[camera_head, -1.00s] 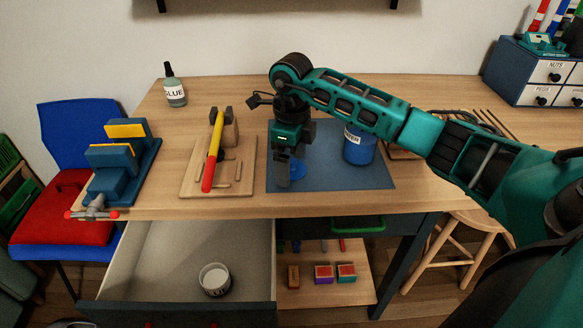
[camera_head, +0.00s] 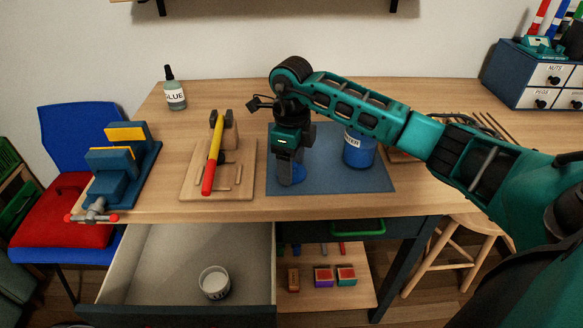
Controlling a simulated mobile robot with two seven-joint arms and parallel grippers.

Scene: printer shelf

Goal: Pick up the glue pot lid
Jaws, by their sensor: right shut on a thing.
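My right gripper (camera_head: 290,180) points down over the left part of the blue mat (camera_head: 335,180). It is shut on a small round blue lid (camera_head: 299,173), mostly hidden behind the fingers. The lid is at or just above the mat; I cannot tell if it touches. A dark-capped glue bottle (camera_head: 175,93) stands at the back left of the table. An open-topped pale pot (camera_head: 214,282) stands in the open drawer. My left gripper is not in view.
A blue labelled container (camera_head: 358,151) stands on the mat, just right of the gripper. A wooden board (camera_head: 190,187) with a red-and-yellow-handled tool (camera_head: 213,157) lies left of the mat. A blue vise (camera_head: 120,178) is farther left. The drawer (camera_head: 180,255) hangs open in front.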

